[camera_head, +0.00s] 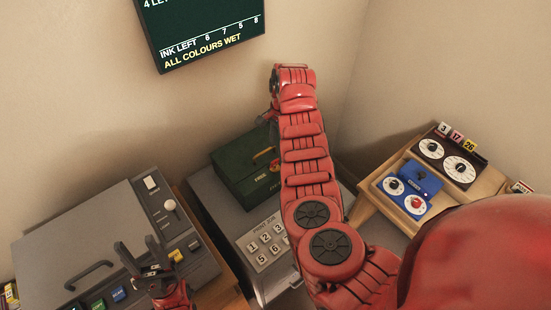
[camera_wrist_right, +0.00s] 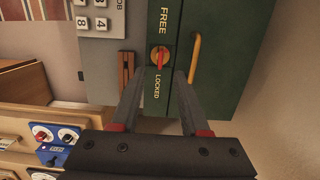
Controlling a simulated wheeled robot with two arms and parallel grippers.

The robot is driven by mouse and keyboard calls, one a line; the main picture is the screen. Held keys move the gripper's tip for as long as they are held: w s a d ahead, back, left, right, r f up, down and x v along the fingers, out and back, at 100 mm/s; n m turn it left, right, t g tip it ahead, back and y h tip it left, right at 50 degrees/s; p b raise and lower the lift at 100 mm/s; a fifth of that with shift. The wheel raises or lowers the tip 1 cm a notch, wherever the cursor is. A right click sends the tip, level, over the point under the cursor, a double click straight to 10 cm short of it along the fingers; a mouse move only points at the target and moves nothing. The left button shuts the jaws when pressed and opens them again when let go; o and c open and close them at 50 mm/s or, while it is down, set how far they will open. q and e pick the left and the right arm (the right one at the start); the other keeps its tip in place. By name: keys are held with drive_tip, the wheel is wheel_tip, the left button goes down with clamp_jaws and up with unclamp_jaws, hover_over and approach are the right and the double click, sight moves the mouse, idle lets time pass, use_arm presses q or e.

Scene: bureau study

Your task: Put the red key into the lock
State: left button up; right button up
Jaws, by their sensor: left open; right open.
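In the right wrist view a round brass-coloured lock (camera_wrist_right: 154,57) sits on the green box (camera_wrist_right: 225,60), between the words FREE and LOCKED. A red piece that looks like the red key (camera_wrist_right: 161,58) stands at the lock; how deep it sits I cannot tell. My right gripper (camera_wrist_right: 158,82) is open and empty, with its fingers on either side below the lock. In the head view the green box (camera_head: 235,178) stands behind my right arm, which hides most of the right gripper. My left gripper (camera_head: 138,246) is open and empty above the grey machine at the lower left.
The grey machine (camera_head: 100,225) has a handle, lever and buttons. A grey cabinet with a number keypad (camera_head: 262,248) stands below the green box. A wooden stand with blue (camera_head: 412,185) and dark dial boxes (camera_head: 450,160) is at right. A dark sign (camera_head: 200,30) hangs on the wall.

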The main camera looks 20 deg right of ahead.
wheel_tip(320, 180, up, 9)
drive_tip(key=d+b, duration=0.1)
drive_tip(key=shift+w+r+b, duration=0.2)
drive_tip(key=shift+w+b, duration=0.05)
drive_tip(key=shift+b, duration=0.1)
idle(0.3)
